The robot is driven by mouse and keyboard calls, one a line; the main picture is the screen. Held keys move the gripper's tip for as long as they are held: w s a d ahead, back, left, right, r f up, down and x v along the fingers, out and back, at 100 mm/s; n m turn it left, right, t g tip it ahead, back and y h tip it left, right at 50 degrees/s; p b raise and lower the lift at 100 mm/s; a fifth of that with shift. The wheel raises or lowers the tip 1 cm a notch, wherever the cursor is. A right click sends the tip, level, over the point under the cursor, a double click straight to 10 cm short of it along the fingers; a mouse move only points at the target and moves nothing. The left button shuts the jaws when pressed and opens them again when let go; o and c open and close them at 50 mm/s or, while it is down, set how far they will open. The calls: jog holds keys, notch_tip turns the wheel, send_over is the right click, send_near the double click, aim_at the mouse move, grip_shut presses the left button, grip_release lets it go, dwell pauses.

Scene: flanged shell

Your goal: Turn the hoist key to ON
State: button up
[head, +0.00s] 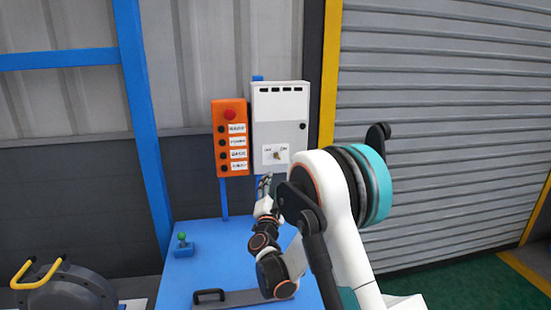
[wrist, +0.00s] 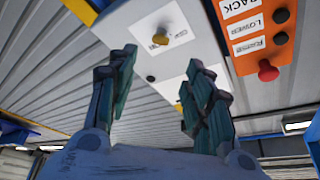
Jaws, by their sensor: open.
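The hoist key (head: 277,154) is a small brass piece on a white plate low on the front of a grey cabinet (head: 280,105). Labels flank it, too small to read. In the wrist view the key (wrist: 160,39) shows at the top centre, beyond the fingertips, in an upturned picture. My gripper (head: 265,181) is just below the cabinet's lower edge and slightly left of the key. In the wrist view my gripper's two dark green fingers (wrist: 158,75) are apart with nothing between them. The gripper does not touch the key.
An orange control box (head: 230,137) with a red stop button (head: 229,114) and black buttons hangs left of the cabinet. A roller shutter (head: 450,110) stands at right.

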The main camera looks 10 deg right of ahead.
aim_at(277, 156)
jog(key=b+x, duration=0.2)
jog(key=x, duration=1.1)
jog(key=shift+w+d, duration=0.15)
jog(key=shift+w, duration=0.15)
jog(key=c, duration=1)
